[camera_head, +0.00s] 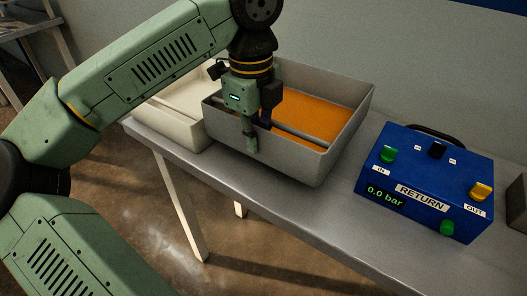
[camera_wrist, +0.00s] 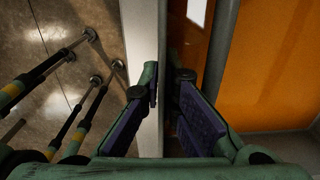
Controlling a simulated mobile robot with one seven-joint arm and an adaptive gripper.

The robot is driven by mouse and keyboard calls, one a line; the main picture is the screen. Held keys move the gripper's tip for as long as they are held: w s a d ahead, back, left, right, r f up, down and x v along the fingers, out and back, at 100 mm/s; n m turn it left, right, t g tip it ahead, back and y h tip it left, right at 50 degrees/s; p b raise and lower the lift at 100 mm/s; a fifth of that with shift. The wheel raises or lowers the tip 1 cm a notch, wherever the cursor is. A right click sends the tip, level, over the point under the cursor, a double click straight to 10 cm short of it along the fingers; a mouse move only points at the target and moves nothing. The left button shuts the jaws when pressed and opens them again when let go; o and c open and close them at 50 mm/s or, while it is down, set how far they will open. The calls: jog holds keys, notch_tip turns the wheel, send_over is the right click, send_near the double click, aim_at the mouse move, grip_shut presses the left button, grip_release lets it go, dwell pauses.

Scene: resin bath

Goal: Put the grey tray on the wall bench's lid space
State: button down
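The grey tray (camera_head: 285,160) is a deep open box on the bench, with an orange bottom showing inside and a grey bar across it near the front. I cannot tell whether it touches the bench all along its base. My gripper (camera_head: 258,142) points down at the tray's front wall, with one finger outside the wall and the other inside. In the wrist view my gripper (camera_wrist: 167,88) has its two fingers close together on either side of the tray's wall, with a narrow gap between them. Whether the pads press on the wall is unclear. No place marked as lid space is recognisable.
A cream tray (camera_head: 172,122) stands close on the tray's left. A blue box (camera_head: 424,183) labelled RETURN, reading 0.0 bar, stands on the right. The grey bench (camera_head: 290,212) has a bare strip in front and between tray and box. A wall rises behind.

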aim_at(255, 158)
jog(key=shift+f+p, duration=0.4)
jog(key=shift+f, duration=2.2)
jog(key=shift+f+b, duration=0.2)
jog(key=shift+b, duration=0.1)
jog(key=c, duration=1.8)
grip_release()
jog(key=shift+r, duration=0.2)
notch_tip(255, 158, up, 12)
jog(key=b, duration=0.1)
jog(key=shift+s, duration=0.15)
